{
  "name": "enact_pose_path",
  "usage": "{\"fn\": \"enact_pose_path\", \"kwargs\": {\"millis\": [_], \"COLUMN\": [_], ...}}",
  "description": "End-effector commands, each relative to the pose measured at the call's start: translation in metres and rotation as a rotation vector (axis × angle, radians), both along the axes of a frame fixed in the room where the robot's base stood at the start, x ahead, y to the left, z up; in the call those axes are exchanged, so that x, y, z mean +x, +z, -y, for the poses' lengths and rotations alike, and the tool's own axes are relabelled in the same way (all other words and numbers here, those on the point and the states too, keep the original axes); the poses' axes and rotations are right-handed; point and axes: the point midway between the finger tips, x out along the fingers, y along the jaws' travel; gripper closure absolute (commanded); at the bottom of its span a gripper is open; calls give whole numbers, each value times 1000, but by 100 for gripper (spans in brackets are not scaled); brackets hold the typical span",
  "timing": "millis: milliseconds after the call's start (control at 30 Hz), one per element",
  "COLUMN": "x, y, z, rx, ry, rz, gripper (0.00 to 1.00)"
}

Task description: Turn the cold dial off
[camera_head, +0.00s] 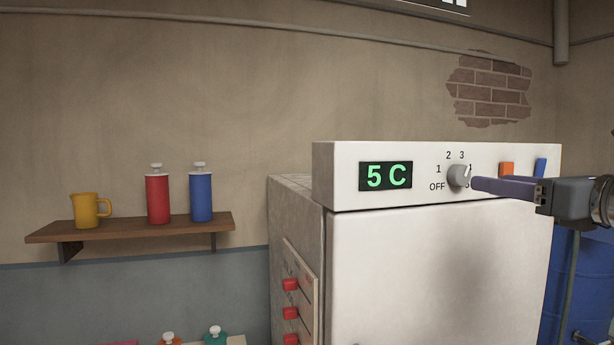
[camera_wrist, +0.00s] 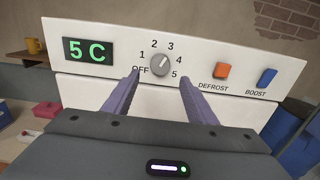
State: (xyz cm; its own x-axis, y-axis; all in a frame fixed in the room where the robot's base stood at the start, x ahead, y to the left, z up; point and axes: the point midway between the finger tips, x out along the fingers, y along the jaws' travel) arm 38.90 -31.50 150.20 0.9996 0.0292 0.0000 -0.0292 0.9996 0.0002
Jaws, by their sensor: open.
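The green display (camera_head: 386,176) reads 5 C. My gripper (camera_head: 474,184) comes in from the right in the head view. In the wrist view its purple fingers (camera_wrist: 160,78) are apart, with tips just below the dial to its left and right. Nothing is between them. I see no clear contact with the knob.
An orange DEFROST switch (camera_wrist: 222,71) and a blue BOOST switch (camera_wrist: 267,77) sit right of the dial. Red switches (camera_head: 290,285) line the cabinet's left side. A wooden shelf (camera_head: 130,229) holds a yellow jug and two bottles. A blue barrel stands at right.

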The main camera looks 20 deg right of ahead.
Motion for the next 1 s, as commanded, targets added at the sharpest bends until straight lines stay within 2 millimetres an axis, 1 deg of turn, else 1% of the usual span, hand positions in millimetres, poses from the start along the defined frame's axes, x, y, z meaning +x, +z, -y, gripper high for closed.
{"fn": "enact_pose_path", "kwargs": {"millis": [33, 400, 533, 700, 967, 1000], "x": [7, 50, 62, 71, 71, 71], "y": [0, 0, 0, 0, 0, 0], "z": [-1, -2, -2, -2, -1, -1], "rx": [1, 0, 0, 0, 0, 0], "ry": [4, 2, 1, -1, -2, -2], "rz": [0, 0, 0, -1, 0, 0], "gripper": [48, 48, 48, 48, 48, 50]}}
